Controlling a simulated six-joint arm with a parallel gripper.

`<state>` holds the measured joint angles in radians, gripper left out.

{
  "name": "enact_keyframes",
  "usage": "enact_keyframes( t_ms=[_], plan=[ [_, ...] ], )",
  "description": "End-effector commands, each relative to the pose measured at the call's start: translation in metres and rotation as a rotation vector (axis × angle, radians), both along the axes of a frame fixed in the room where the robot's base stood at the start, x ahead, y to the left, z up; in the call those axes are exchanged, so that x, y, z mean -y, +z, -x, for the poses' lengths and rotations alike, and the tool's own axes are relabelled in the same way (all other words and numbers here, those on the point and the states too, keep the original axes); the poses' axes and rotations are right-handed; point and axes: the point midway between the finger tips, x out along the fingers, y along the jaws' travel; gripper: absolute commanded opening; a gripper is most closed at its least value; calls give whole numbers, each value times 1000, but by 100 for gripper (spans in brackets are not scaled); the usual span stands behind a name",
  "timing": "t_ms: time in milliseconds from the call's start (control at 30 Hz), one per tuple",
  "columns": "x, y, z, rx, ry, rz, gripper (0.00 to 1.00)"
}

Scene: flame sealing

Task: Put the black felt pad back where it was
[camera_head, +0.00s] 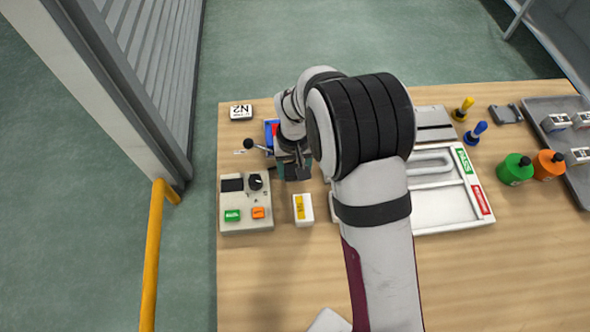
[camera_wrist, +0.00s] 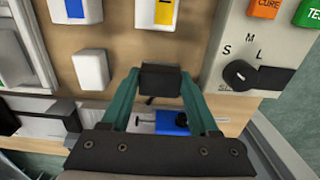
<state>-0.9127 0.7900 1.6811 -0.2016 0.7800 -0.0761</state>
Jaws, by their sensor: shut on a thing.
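My gripper (camera_wrist: 160,88) has two green fingers shut on a small black block, which looks like the black felt pad (camera_wrist: 161,80). It is held between the fingertips above the wooden table. In the head view my gripper (camera_head: 293,166) is over the left part of the table, behind the control box and the yellow-striped white block; the pad is hidden there. A blue part with black pieces on a white base (camera_wrist: 172,123) shows between the fingers in the wrist view. I cannot tell whether the pad touches anything.
A control box (camera_head: 234,215) with a dial and a yellow-striped white block (camera_head: 303,216) stand close by. A white tray (camera_head: 450,218) lies right, with green (camera_head: 515,170) and orange (camera_head: 548,165) bottles beyond. An N2 tag (camera_head: 241,112) sits at the far left. The front table is mostly clear.

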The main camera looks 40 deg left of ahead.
Motion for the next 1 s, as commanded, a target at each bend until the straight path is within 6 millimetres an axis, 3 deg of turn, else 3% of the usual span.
enact_keyframes(
  t_ms=[100, 433, 467, 600, 867, 1000],
  plan=[
    [0, -13, 0, 0, 0, 0, 0],
    [1, -16, -1, 1, -1, -1, 0],
    [0, -16, -1, 1, -1, -1, 66],
    [0, -16, -1, 1, 0, -1, 91],
    [1, -15, -1, 1, 0, -1, 91],
    [0, 4, -2, 3, 0, -4, 91]
  ],
)
